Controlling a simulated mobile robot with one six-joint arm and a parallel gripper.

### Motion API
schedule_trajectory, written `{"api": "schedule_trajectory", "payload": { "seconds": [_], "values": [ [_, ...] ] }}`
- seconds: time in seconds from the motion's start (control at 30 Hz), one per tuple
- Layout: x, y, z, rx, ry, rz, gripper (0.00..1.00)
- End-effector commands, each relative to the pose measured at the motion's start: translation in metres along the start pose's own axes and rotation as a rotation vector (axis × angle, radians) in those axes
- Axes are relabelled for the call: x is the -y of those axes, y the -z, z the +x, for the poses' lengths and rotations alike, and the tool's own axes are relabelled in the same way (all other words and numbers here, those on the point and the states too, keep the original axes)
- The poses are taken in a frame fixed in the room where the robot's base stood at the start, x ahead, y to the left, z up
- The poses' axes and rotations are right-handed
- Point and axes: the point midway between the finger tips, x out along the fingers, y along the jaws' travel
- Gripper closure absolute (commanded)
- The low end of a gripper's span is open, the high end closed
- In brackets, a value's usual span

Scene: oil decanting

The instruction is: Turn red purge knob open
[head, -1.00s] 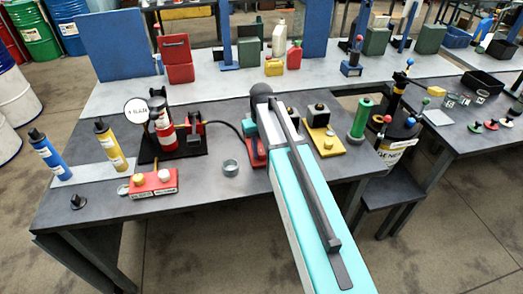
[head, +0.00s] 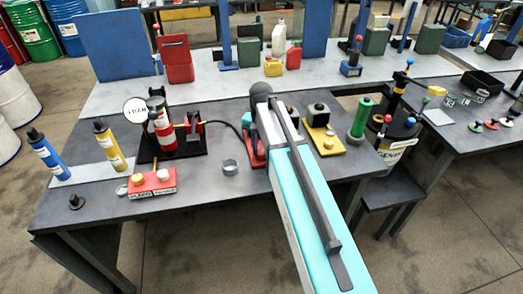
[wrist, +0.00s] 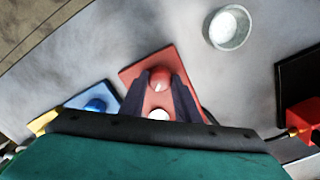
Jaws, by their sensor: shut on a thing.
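In the wrist view a red knob (wrist: 159,80) sits on a red plate (wrist: 133,73), with a white round part (wrist: 159,114) on the plate nearer the camera. My gripper (wrist: 161,76) is shut on the red knob, one dark finger on each side of it. How far the knob is turned cannot be told. In the head view part of the red plate (head: 254,151) shows left of my teal arm. The arm hides the knob and the fingertips there.
A metal cup (head: 230,167) stands on the bench left of the plate. A yellow plate (head: 325,140) with a knob lies right of my arm. A blue plate with a blue knob (wrist: 95,105) is left in the wrist view. A red box (head: 153,185) sits near the front edge.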

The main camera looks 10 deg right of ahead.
Motion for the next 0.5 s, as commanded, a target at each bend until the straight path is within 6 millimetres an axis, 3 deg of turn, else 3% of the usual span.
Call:
{"api": "schedule_trajectory", "payload": {
  "seconds": [0.5],
  "values": [
    [-0.0005, 0.0002, 0.0001, -0.001, 0.0, 0.478, 0.93]
  ]
}}
